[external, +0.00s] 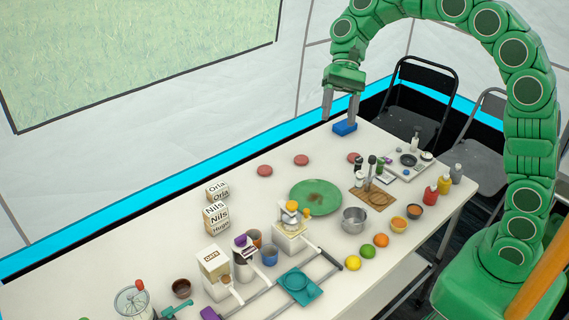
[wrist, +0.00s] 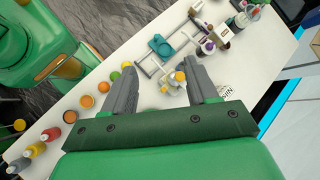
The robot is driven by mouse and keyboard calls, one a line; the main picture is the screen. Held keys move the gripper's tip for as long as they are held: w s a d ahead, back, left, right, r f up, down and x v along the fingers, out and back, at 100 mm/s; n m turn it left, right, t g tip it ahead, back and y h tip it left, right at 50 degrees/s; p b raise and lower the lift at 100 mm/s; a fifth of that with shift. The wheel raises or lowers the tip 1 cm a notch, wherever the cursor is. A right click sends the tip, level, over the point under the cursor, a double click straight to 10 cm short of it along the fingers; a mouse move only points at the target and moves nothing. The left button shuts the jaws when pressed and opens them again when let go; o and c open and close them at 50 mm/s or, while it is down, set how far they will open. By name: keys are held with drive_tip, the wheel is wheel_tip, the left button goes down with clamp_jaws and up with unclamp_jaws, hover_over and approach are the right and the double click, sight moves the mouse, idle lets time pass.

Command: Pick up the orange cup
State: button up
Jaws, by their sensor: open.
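The orange cup (external: 254,238) stands on the white table (external: 120,265), left of the middle in the external view. It is partly hidden behind a blue cup (external: 269,256) and a purple-topped silver pot (external: 243,258). I cannot make out the orange cup surely in the wrist view. My gripper (external: 341,106) is high over the far end of the table, well away from the cup, above a blue block (external: 345,128). Its two grey fingers are spread and empty; they also show in the wrist view (wrist: 160,82).
Boxes (external: 215,215), a white-and-yellow machine (external: 291,233) and a cream carton (external: 214,272) stand around the cup. A green plate (external: 315,197), metal pot (external: 354,220), fruit and bottles fill the right. The table's back edge is mostly clear.

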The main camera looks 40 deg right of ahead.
sight(255, 230)
drive_tip(key=w+a+f+m+g+y, duration=0.1)
drive_tip(key=w+a+f+m+y, duration=0.15)
drive_tip(key=w+a, duration=0.45)
drive_tip(key=w+a+f+m+g+y, duration=0.15)
drive_tip(key=w+a+f, duration=0.35)
drive_tip(key=w, duration=0.5)
drive_tip(key=shift+g, duration=0.25)
drive_tip(key=f, duration=2.8)
drive_tip(key=shift+s+a+f, duration=0.15)
drive_tip(key=shift+s+a, duration=0.15)
drive_tip(key=shift+a, duration=0.1)
drive_tip(key=shift+s+r+x, duration=0.1)
drive_tip(key=shift+r+x, duration=0.05)
drive_tip(key=shift+x, duration=1.75)
drive_tip(key=shift+s+r+x, duration=0.1)
drive_tip(key=shift+s+x, duration=0.05)
drive_tip(key=shift+x, duration=1.8)
drive_tip(key=shift+w, duration=0.1)
drive_tip(key=c, duration=0.7)
drive_tip(key=shift+r, duration=0.1)
